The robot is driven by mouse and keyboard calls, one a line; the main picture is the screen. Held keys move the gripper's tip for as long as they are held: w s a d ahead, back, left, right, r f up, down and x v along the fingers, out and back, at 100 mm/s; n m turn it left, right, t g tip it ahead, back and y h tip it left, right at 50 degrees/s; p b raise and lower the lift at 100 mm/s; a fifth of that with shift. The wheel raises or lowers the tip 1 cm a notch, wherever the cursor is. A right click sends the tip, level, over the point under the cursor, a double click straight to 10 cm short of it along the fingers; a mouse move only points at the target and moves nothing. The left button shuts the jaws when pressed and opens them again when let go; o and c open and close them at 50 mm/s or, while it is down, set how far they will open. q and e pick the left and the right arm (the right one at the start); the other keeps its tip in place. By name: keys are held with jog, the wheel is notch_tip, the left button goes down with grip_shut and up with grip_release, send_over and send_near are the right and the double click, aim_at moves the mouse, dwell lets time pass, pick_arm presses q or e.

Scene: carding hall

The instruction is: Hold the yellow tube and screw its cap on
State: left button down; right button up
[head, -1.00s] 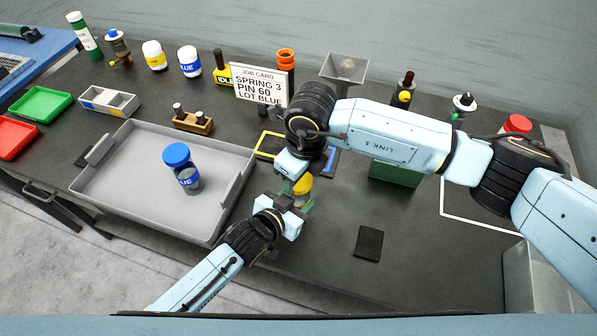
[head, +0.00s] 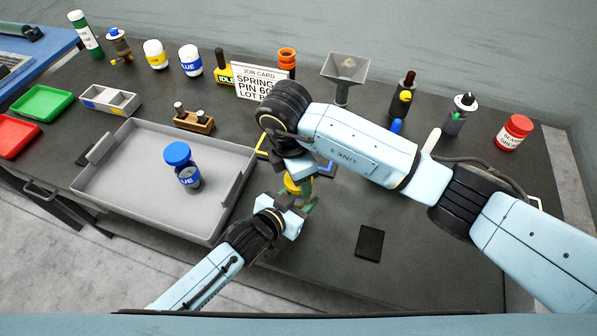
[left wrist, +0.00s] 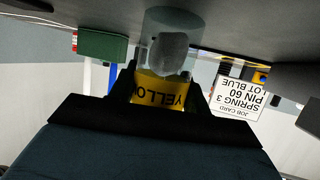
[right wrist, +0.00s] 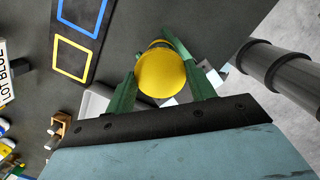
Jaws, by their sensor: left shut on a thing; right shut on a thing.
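The yellow tube (left wrist: 165,92), a clear tube with grey contents and a yellow label, is held by my left gripper (left wrist: 160,90). In the head view the cap (head: 298,184) is directly above my left gripper, in line with the tube. Whether it is seated on the threads is hidden.
A grey tray (head: 120,205) at left holds a blue-capped tube (head: 183,165). A job card (head: 262,83), white jars and a funnel (head: 345,68) stand behind. A red jar (head: 514,133) is at right. A dark pad (head: 370,243) lies on the clear front right.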

jog(key=m, duration=0.6)
jog(key=shift+m+g, duration=0.4)
jog(key=m, duration=0.3)
jog(key=shift+w+a+r+m, duration=0.1)
jog(key=shift+a+m, duration=0.2)
jog(key=shift+a, duration=0.05)
jog(key=shift+d+m+g, duration=0.1)
jog(key=shift+m+g, duration=0.2)
jog(key=shift+m, duration=0.5)
jog(key=shift+d, duration=0.15)
jog(key=o, duration=1)
jog(key=shift+c, duration=0.2)
jog(key=shift+d, duration=0.1)
jog(key=shift+c, duration=0.4)
